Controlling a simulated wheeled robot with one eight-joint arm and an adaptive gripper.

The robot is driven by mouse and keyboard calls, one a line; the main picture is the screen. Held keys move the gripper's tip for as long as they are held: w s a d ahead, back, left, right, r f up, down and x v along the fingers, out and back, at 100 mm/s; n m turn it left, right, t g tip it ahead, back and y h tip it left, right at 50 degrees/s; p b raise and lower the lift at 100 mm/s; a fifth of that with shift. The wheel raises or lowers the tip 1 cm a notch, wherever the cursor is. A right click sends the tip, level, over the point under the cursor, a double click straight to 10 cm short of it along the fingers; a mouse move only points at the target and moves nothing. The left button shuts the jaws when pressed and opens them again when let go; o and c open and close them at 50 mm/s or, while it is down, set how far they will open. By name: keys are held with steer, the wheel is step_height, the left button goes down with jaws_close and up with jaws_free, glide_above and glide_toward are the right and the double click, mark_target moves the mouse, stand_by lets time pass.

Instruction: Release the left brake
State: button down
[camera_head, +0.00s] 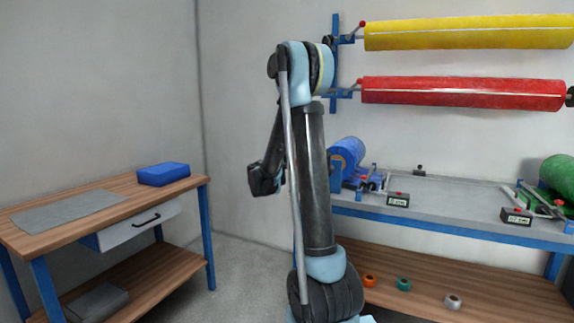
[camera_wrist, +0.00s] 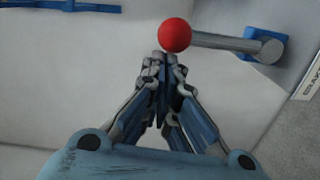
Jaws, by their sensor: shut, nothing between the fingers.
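In the wrist view a red ball knob (camera_wrist: 174,35) sits on the end of a short grey lever (camera_wrist: 225,43), which runs right to a grey cylindrical pivot (camera_wrist: 268,47). My gripper (camera_wrist: 163,56) is shut and empty. Its fingertips are just below the ball in the picture; I cannot tell whether they touch it. In the head view a small lever with a red knob (camera_head: 372,186) shows beside the blue roll (camera_head: 347,154) on the left of the bench. My arm stands in front, and my gripper cannot be made out there.
A small label sign (camera_head: 398,200) stands on the grey bench (camera_head: 450,213). A second red-knobbed lever (camera_head: 558,203) is by the green roll (camera_head: 559,171). Yellow (camera_head: 470,32) and red (camera_head: 460,93) rolls hang above. A wooden table (camera_head: 150,203) with a blue box (camera_head: 163,174) is left.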

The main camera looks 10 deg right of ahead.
steer(key=s+a, duration=0.6)
steer(key=a, duration=0.4)
steer(key=shift+r, duration=0.4)
